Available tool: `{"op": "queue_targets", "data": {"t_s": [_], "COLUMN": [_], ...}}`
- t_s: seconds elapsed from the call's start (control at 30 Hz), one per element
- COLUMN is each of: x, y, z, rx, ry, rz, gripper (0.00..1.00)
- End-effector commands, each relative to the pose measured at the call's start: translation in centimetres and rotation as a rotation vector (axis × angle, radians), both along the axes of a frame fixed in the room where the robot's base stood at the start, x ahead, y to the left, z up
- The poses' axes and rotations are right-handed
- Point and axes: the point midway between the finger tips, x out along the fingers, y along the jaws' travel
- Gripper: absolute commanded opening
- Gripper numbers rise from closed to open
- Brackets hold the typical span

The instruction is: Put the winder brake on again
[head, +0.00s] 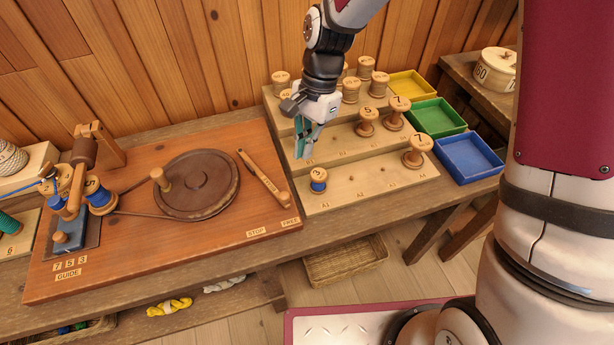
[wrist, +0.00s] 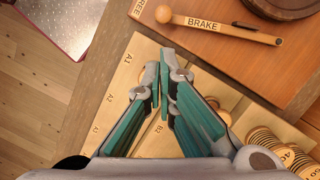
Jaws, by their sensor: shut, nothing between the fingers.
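The winder brake is a wooden lever marked BRAKE (wrist: 225,27) with a round knob at one end. In the head view the brake lever (head: 262,178) lies on the right part of the winder board (head: 215,240), beside the dark turntable wheel (head: 196,184). Its knob end is by the FREE label (head: 290,222); the STOP label (head: 256,232) is to the left of that. My gripper (head: 302,155) is shut and empty, above the left end of the stepped spool rack, to the right of the brake and apart from it.
The stepped rack (head: 375,190) holds several spools; one with blue thread, marked 3 (head: 318,181), stands at A1, close to my gripper. Yellow, green and blue trays (head: 468,158) stand right of it. A blue-thread spool (head: 98,196) sits at the winder's left end.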

Motion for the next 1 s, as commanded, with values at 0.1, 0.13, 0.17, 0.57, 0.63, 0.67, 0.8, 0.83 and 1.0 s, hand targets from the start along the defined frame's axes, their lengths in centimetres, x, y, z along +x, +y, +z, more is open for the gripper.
{"op": "queue_targets", "data": {"t_s": [0.1, 0.13, 0.17, 0.57, 0.63, 0.67, 0.8, 0.83, 1.0], "x": [0.0, 0.0, 0.0, -0.7, -0.9, -1.0, -1.4, -1.5, -1.7], "y": [0.0, 0.0, 0.0, 0.5, 0.7, 0.8, 1.2, 1.3, 1.6], "z": [0.0, 0.0, 0.0, -2.9, -4.1, -4.7, -6.9, -7.4, -9.1], "rx": [0.0, 0.0, 0.0, 0.0, 0.0, 0.0, -0.001, 0.0, -0.001], "ry": [0.0, 0.0, 0.0, 0.004, 0.004, 0.005, 0.004, 0.004, 0.001], "rz": [0.0, 0.0, 0.001, 0.004, 0.004, 0.003, 0.004, 0.003, 0.003], "gripper": [0.0, 0.0, 0.0, 0.0, 0.0, 0.0, 0.0, 0.0, 0.0]}}
